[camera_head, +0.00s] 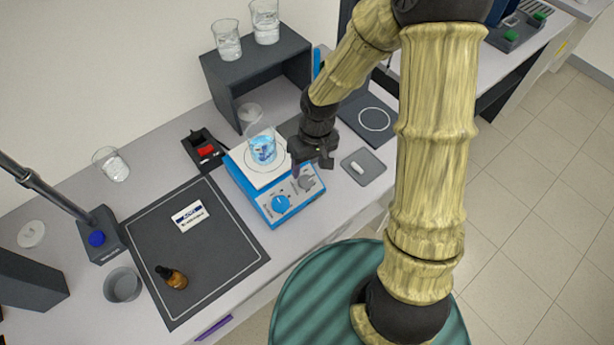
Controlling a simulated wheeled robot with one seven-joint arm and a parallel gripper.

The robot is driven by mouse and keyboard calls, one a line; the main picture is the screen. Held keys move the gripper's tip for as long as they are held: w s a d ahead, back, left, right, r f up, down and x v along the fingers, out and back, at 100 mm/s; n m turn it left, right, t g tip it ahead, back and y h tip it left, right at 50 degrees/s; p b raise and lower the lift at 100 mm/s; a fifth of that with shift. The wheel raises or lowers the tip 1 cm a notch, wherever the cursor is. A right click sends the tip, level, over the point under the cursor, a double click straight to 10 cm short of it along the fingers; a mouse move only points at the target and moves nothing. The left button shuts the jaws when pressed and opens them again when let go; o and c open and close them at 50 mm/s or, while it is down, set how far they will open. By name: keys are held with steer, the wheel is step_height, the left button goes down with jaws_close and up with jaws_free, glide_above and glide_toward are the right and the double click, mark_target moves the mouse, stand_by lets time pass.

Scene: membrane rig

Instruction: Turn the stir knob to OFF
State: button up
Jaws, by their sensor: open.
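A blue hotplate stirrer (240,180) with a white top stands on the bench. A beaker (263,147) of blue liquid is on its plate. Its sloped front panel has a blue knob (281,203) at the left and a grey knob (306,183) at the right. The panel lettering is too small to read, so I cannot tell which knob is for stirring or where it points. My gripper (312,168) is open and points down just above the right end of the panel, close to the grey knob. It partly covers that corner; I cannot tell whether it touches the knob.
A grey tray (377,166) with a white stir bar lies right of the stirrer. A dark shelf (275,66) holds beakers. A dark mat (220,255) with a brown dropper bottle (173,277) lies left.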

mark_target(306, 181)
steer(key=f, duration=0.6)
steer(key=shift+s+a+f, duration=0.1)
steer(key=shift+s+a, duration=0.1)
steer(key=shift+a, duration=0.15)
steer(key=c, duration=1)
